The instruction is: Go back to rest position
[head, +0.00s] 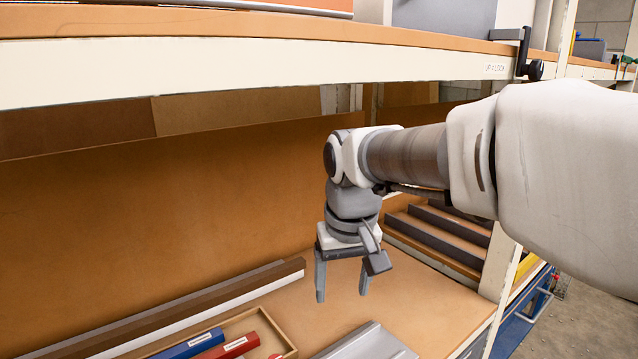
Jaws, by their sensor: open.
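My gripper (342,282) hangs down at the end of my arm, in the middle of the head view. Its two fingers are apart and nothing shows between them. It is above the wooden bench top (405,312), under the upper shelf (250,62). I cannot tell its exact height over the bench. My arm reaches in from the right side of the picture. No fly press can be made out in this view.
A tray (262,318) with a blue bar (190,345) and a red bar (232,347) lies at bottom left. A grey metal piece (368,343) sits at the bottom centre. Long strips (180,312) lie along the back. A white post (500,265) stands right of the gripper.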

